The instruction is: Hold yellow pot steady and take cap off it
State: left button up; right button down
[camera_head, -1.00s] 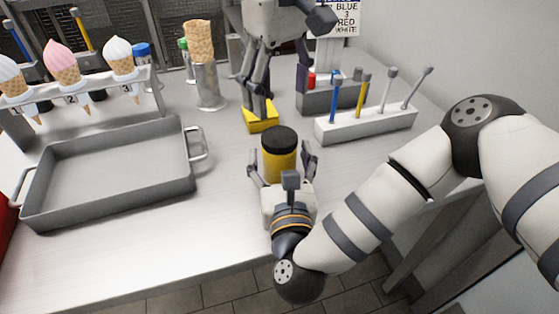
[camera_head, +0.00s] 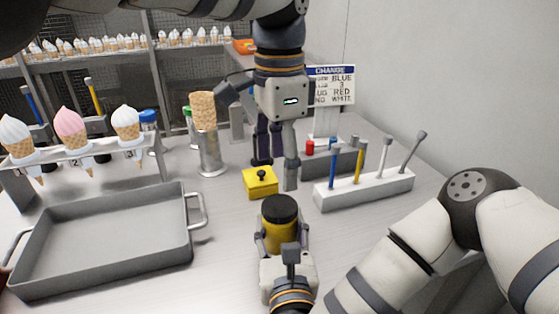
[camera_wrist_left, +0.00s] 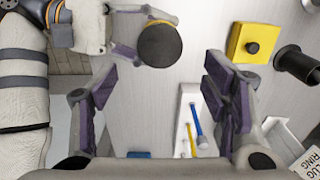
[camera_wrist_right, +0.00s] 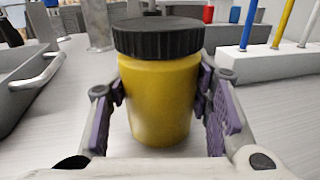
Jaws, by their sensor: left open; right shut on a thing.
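The yellow pot (camera_head: 279,239) stands upright in the head view with its black cap (camera_head: 280,209) on top. My right gripper (camera_head: 281,232) is shut around the pot's body. The right wrist view shows the yellow pot (camera_wrist_right: 160,95) between the two fingers, with the ribbed black cap (camera_wrist_right: 157,38) above them. My left gripper (camera_head: 276,172) is open and empty, pointing down behind the pot.
A yellow block with a black knob (camera_head: 261,181) sits behind the pot, beside my left gripper. A white rack (camera_head: 365,189) with colored sticks stands right. A grey tray (camera_head: 105,285) lies left, and a cone in a metal holder (camera_head: 210,155) stands behind.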

aim_at(280, 206)
pick_arm(q)
jog(key=m, duration=1.8)
jog(key=shift+f, duration=0.1)
notch_tip(280, 206, down, 8)
jog(key=shift+r, duration=0.1)
jog(key=c, duration=1.2)
jog(key=n, duration=0.3)
jog(key=shift+n, duration=0.4)
jog(key=shift+c, duration=0.2)
jog(key=n, duration=1.9)
pick_arm(e)
jog(key=shift+f, duration=0.1)
pick_arm(q)
jog(key=shift+s, duration=0.1)
